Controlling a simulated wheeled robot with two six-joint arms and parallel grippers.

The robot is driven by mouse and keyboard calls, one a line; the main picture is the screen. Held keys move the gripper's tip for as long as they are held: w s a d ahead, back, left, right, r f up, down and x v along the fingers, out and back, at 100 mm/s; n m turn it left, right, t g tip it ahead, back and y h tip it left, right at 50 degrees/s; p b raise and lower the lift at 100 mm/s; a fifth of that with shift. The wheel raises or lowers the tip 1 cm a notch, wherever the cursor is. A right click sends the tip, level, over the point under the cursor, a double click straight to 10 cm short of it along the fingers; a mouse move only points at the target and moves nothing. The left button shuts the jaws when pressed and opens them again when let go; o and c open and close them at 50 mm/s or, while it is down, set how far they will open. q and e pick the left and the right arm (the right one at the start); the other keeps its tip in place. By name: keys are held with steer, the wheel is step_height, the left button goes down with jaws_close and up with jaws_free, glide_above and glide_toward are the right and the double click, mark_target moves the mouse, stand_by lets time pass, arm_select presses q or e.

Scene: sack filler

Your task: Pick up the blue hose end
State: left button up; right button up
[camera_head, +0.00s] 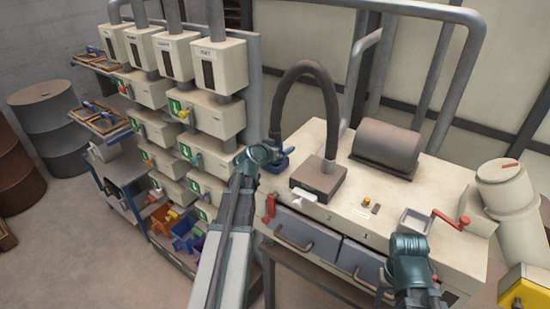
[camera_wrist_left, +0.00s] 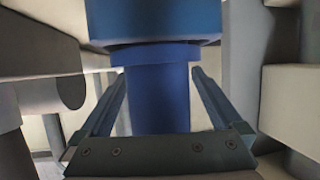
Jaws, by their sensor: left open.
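The blue hose end (camera_head: 283,160) hangs at the near end of a dark, arched hose (camera_head: 301,68), at the back left of the cream machine top. My left gripper (camera_head: 270,158) is at it, and its arm partly hides it. In the left wrist view the blue hose end (camera_wrist_left: 157,95) fills the middle as a thick upright cylinder with a wider part above. The fingers of my left gripper (camera_wrist_left: 157,78) are open, one on each side of it. Whether they touch it I cannot tell. My right gripper (camera_head: 388,287) is low at the front right, its fingers unclear.
The cream machine top (camera_head: 345,210) carries a dark roller (camera_head: 385,148), a small tray (camera_head: 414,221) and a red-handled crank (camera_head: 450,220). Cream dispenser boxes (camera_head: 217,115) stand on a rack at the left. Drawers (camera_head: 305,235) face the front.

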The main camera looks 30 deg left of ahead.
arm_select(q)
steer(key=shift+c, duration=1.1)
jaws_close()
steer(key=shift+r, duration=0.15)
